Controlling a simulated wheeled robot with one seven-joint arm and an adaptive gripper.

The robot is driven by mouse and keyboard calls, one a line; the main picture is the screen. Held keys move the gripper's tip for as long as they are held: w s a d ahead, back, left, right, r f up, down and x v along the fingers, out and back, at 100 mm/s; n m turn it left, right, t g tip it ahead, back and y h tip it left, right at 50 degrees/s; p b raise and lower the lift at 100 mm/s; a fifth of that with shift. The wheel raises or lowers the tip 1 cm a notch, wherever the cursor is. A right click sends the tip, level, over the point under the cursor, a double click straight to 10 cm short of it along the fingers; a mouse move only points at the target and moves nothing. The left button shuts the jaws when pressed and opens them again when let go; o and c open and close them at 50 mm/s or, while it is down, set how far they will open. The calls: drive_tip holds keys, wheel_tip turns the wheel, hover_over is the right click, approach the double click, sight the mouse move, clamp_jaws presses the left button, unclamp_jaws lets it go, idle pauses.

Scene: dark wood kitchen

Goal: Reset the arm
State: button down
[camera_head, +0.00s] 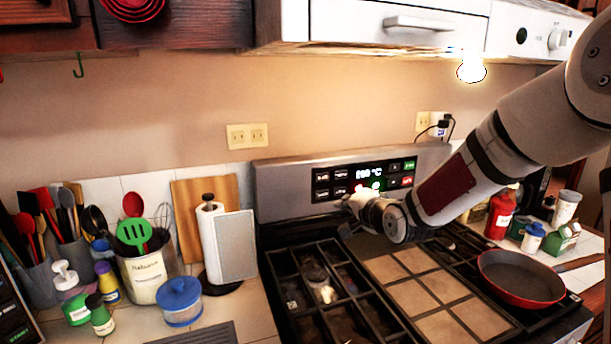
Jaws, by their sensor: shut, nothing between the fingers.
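My arm reaches in from the upper right of the head view and stretches down to the left over the stove (288,252). My gripper (352,203) is at the arm's far end, just in front of the stove's control panel (336,180), near its lit display. The gripper is small in the picture, looks shut and holds nothing that I can see. I cannot tell whether it touches the panel.
A red pan (520,278) sits on the stove's right side. Bottles (500,213) and jars stand behind it. Left are a utensil crock (148,275), a paper towel roll (208,240) and a blue-lidded jar (180,302). A white hood (395,30) hangs above.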

drive_tip(key=s+d+r+n+g+h, duration=0.2)
drive_tip(key=s, duration=0.5)
drive_tip(key=s+d+r+n+g+h, duration=0.1)
drive_tip(key=s+d+r+n, duration=0.1)
drive_tip(key=s, duration=0.6)
drive_tip(key=s+d+r+n+g+h, duration=0.2)
drive_tip(key=s+d, duration=0.1)
drive_tip(key=s, duration=0.4)
drive_tip(key=s+f+n+g, duration=0.1)
drive_tip(key=s+n+g, duration=0.2)
drive_tip(key=s, duration=1.7)
drive_tip(key=shift+s+d+g+y, duration=0.3)
drive_tip(key=shift+s+d, duration=0.05)
drive_tip(key=shift+s, duration=0.05)
